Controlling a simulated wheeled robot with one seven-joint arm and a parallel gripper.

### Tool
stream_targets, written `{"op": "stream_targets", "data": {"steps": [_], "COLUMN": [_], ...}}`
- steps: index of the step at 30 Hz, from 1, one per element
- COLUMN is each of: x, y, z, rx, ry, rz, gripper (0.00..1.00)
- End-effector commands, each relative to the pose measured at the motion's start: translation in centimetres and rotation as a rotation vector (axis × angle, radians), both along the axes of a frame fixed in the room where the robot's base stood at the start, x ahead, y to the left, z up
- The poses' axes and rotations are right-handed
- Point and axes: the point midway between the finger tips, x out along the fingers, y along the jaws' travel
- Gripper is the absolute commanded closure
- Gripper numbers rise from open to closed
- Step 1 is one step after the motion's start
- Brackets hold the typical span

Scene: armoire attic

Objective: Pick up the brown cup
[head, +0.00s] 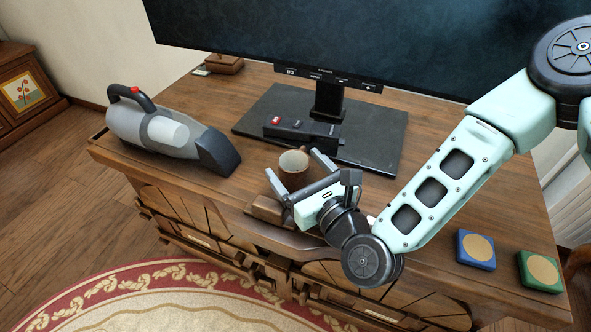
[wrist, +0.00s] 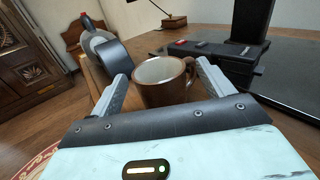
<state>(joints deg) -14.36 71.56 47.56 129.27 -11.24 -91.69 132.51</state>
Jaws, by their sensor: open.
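The brown cup (head: 294,164) stands upright on the wooden dresser top, with a pale inside and its front partly hidden by my gripper in the head view. My gripper (head: 294,172) is open, with its fingers reaching toward the cup from the front. In the wrist view the brown cup (wrist: 162,84) sits between and just beyond the two fingertips of my gripper (wrist: 162,84), its handle on the right near the right finger. I cannot tell whether a finger touches it.
A grey handheld vacuum (head: 170,130) lies left of the cup. A black box-like device (head: 300,131) lies behind it by the monitor stand (head: 375,140). A brown wooden block (head: 266,209) sits at the front edge. Blue (head: 476,250) and green (head: 539,272) coasters lie at right.

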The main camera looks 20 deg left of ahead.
Motion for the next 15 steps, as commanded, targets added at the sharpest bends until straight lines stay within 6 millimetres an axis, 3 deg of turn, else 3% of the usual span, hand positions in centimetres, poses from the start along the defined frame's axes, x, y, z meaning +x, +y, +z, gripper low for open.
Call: {"op": "stream_targets", "data": {"steps": [3, 9, 15], "x": [-0.02, -0.03, -0.03], "y": [-0.02, -0.03, -0.02], "z": [0.01, 0.01, 0.06], "rx": [0.000, 0.000, 0.001], "ry": [0.000, 0.000, -0.001], "rz": [0.000, 0.000, 0.000], "gripper": [0.20, 0.73, 0.73]}}
